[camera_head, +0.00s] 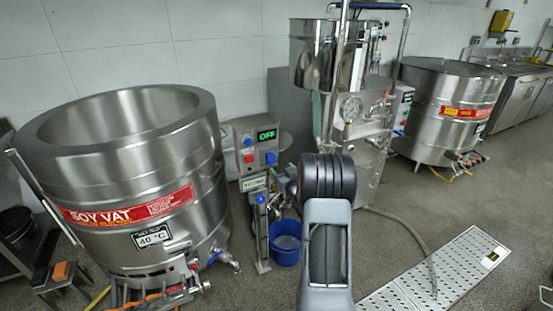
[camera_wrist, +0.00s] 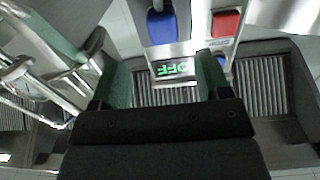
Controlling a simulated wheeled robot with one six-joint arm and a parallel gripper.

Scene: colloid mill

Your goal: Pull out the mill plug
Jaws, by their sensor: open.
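A grey control box (camera_head: 255,146) with a lit green OFF display (camera_head: 267,135) stands between the soy vat and the mill. Red and blue fittings sit on its front; I cannot tell for certain which is the mill plug. In the wrist view the display (camera_wrist: 175,69) appears inverted, with a blue fitting (camera_wrist: 162,27) and a red fitting (camera_wrist: 226,22) above it in the picture. My gripper (camera_wrist: 161,72) is open and empty, its fingers on either side of the display in the picture.
The steel soy vat (camera_head: 125,170) stands left of the box. The steel mill (camera_head: 350,110) stands right of it. A blue bucket (camera_head: 286,252) sits on the floor below. A perforated floor grate (camera_head: 445,275) lies at right, with a hose running to it.

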